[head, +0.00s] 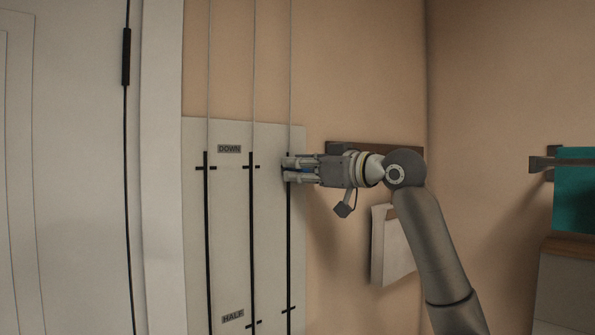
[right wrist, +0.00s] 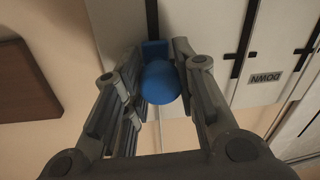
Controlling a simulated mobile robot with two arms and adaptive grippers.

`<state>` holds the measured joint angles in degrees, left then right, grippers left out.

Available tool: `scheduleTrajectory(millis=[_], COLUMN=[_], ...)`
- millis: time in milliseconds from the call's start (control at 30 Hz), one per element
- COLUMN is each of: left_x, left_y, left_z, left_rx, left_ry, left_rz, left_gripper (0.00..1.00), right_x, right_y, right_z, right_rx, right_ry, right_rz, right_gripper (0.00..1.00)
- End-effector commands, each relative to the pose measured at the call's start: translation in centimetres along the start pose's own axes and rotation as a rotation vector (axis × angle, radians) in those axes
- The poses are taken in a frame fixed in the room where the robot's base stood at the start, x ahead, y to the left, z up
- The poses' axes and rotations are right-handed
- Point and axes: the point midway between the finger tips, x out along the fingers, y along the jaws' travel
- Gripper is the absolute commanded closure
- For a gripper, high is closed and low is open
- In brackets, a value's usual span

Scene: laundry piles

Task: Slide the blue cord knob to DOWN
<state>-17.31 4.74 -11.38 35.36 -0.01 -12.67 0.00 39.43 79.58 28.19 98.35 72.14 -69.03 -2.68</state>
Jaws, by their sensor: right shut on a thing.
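The blue cord knob (right wrist: 160,83) is a round ball in the right wrist view, between the two fingers of my right gripper (right wrist: 155,80). In the head view my right gripper (head: 290,169) is shut on it at the rightmost black track (head: 289,230). The fingers cover most of the knob there. The gripper is level with the upper cross marks of the other tracks, a little below the DOWN label (head: 229,149). That label also shows in the right wrist view (right wrist: 266,78). My left gripper is in neither view.
The pale board (head: 230,250) carries three tracks with cords above them and a HALF label (head: 233,316) near the bottom. A white door (head: 70,170) is at left. A dark rail (head: 400,149) and a hanging white item (head: 393,245) are right of the board.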

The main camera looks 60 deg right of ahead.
Motion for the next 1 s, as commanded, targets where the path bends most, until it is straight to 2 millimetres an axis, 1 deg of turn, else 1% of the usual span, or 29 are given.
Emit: scheduleTrajectory(millis=[100, 133, 300, 333, 533, 600, 733, 867, 1000], left_x=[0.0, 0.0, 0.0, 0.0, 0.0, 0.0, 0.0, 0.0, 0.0], left_y=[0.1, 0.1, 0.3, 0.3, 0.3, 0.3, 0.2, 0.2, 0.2], left_z=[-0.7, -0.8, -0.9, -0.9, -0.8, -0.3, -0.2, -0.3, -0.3], left_rx=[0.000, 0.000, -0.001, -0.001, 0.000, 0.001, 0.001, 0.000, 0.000], left_ry=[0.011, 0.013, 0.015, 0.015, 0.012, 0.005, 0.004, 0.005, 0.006], left_rz=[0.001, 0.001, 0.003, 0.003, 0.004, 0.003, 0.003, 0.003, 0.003], left_gripper=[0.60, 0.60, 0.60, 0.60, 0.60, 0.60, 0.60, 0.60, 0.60], right_x=[0.1, 0.1, 0.1, 0.1, 0.1, 0.0, -0.4, -1.8, -4.3], right_y=[-0.1, -0.1, -0.1, -0.1, -0.1, -0.1, -0.1, -0.1, -0.1], right_z=[0.3, 0.3, 0.2, 0.2, 0.2, 0.1, 0.1, 0.0, 0.0], right_rx=[0.000, 0.000, 0.000, 0.000, 0.000, 0.000, 0.001, 0.002, 0.000], right_ry=[-0.007, -0.008, -0.006, -0.006, -0.004, -0.003, -0.002, 0.001, 0.002], right_rz=[-0.003, -0.003, -0.002, -0.002, -0.001, -0.001, -0.002, -0.003, -0.002], right_gripper=[1.00, 0.72, 0.50, 0.49, 0.49, 0.49, 0.49, 0.49, 0.49])
